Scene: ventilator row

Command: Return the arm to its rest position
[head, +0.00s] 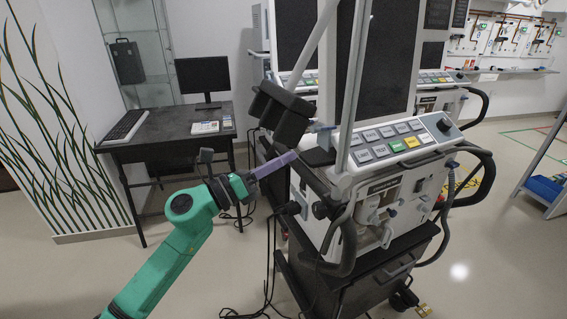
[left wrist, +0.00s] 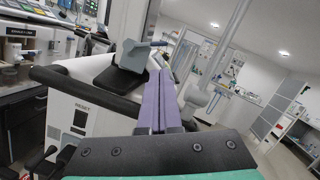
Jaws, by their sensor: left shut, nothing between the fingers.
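My left arm (head: 185,228) is green and comes in from the lower left in the head view. My left gripper (head: 292,156) has purple fingers, shut with nothing between them, and points up and right toward the near side of the ventilator (head: 385,175). In the left wrist view the two purple fingers (left wrist: 159,92) lie side by side. A dark bracket with a grey lever (left wrist: 133,55) shows just beyond the fingertips. I cannot tell whether they touch. My right gripper is out of both views.
A black desk (head: 170,138) with a monitor (head: 205,78) and keyboard (head: 126,126) stands at the left. Cables hang beside the ventilator cart (head: 365,275). A pole and hose rise close to the gripper. Open floor (head: 500,260) lies at the right.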

